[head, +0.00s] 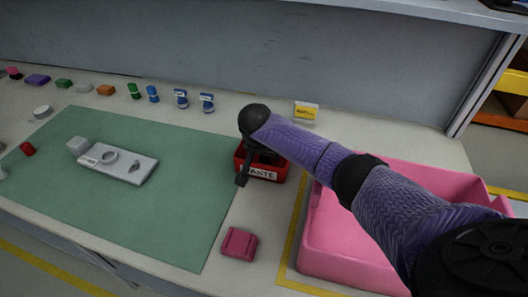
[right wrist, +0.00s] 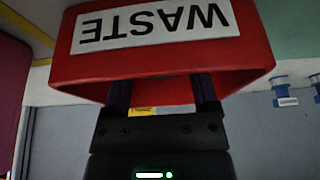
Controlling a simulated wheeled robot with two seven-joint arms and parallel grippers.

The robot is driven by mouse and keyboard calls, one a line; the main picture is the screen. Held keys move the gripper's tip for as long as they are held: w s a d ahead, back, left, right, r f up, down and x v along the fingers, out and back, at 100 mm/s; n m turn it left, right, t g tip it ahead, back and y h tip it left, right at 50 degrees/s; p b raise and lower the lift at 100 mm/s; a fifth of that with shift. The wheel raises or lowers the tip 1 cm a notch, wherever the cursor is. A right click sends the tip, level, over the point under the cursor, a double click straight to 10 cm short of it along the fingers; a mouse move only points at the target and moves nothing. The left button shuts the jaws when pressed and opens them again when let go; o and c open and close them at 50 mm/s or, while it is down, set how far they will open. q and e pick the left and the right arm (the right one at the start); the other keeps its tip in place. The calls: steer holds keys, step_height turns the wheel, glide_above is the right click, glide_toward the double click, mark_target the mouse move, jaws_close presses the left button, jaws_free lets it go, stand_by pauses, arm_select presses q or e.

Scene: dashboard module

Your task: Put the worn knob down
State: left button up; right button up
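My right gripper (head: 248,168) is over the red waste bin (head: 262,173), pointing down. In the right wrist view the two fingers (right wrist: 162,92) are spread well apart, with nothing visible between them. They reach down behind the labelled wall of the waste bin (right wrist: 160,65), which hides their tips. I cannot make out the worn knob in either view; the bin's inside is hidden. The light grey dashboard module (head: 132,171) lies on the green mat (head: 190,205), with a round fitting on it. My left gripper is not in view.
A pink crate (head: 335,258) stands on the right under my right arm. A dark pink block (head: 239,242) lies in front of the bin. Several small coloured parts line the back. The mat's right half is clear.

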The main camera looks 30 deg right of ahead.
steer(key=shift+r, duration=0.25)
steer(key=p+v, duration=0.5)
steer(key=v, duration=0.7)
steer(key=shift+r+p, duration=0.2)
steer(key=shift+p, duration=0.1)
